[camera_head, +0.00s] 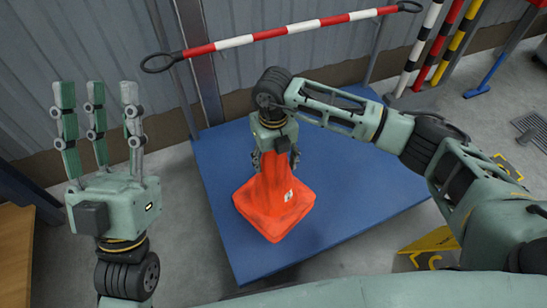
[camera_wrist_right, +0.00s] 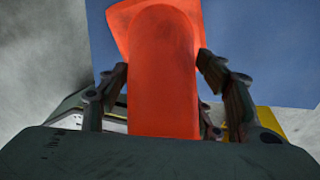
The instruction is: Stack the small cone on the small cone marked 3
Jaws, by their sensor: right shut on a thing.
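One orange cone (camera_head: 272,208) stands upright on, or just above, a blue platform (camera_head: 345,190) in the head view. A small white label with a dark mark shows on its side, too small to read. My right gripper (camera_head: 274,162) points down and is shut around the cone's upper part. In the right wrist view the cone (camera_wrist_right: 163,75) fills the space between the fingers. I cannot tell whether a second cone is nested under it; no separate cone shows. My left gripper (camera_head: 97,95) points up at the left, open and empty, apart from the cone.
A red-and-white bar (camera_head: 250,39) runs along the back of the platform, before a corrugated wall. Striped poles (camera_head: 418,47) stand at the back right. A yellow object (camera_head: 428,248) lies near the platform's right front. A wooden surface (camera_head: 14,245) is at far left.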

